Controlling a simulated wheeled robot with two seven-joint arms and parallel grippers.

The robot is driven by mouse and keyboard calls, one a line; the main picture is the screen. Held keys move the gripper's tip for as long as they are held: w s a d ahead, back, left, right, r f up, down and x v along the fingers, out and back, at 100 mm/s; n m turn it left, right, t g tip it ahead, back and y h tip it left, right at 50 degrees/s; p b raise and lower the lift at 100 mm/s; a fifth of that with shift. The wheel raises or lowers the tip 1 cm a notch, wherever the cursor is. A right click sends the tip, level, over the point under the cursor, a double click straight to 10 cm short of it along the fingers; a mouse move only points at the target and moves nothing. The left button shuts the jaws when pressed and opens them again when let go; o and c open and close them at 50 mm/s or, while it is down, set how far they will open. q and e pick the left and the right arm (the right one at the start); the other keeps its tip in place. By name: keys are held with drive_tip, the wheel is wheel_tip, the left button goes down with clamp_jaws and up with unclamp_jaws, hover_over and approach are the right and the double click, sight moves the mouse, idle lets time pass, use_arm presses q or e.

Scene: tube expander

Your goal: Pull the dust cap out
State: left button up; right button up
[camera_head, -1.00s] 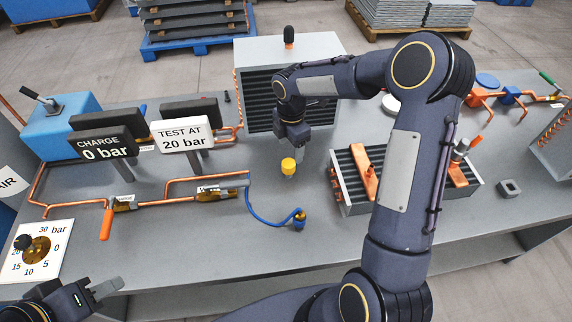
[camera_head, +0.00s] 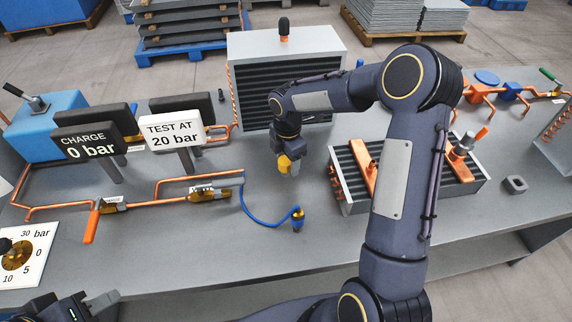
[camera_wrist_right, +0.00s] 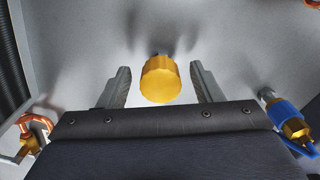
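A ribbed yellow cap (camera_head: 284,163), which looks like the dust cap, is on the bench side in front of the large finned unit. In the right wrist view the cap (camera_wrist_right: 160,80) sits between the two fingers of my right gripper (camera_wrist_right: 158,88), with a gap on each side. A small dark grey part shows just beyond it. My right gripper (camera_head: 289,165) points down at the cap and is open; its fingers partly hide the cap in the head view. My left gripper (camera_head: 97,303) is at the lower left edge, far from the cap, partly out of frame.
A blue hose with a brass-and-blue coupling (camera_head: 297,219) lies in front of the cap. The large finned unit (camera_head: 285,50) with a black-topped stub stands behind. A smaller finned unit (camera_head: 350,190) is to the right. Signs (camera_head: 175,133) and copper pipes are left.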

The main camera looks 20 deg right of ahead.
sight(287, 159)
clamp_jaws()
drive_tip(key=shift+r+p, duration=0.55)
drive_tip(key=shift+r, duration=0.15)
idle(0.5)
drive_tip(key=shift+r+p, duration=1.25)
drive_tip(key=shift+r, duration=0.35)
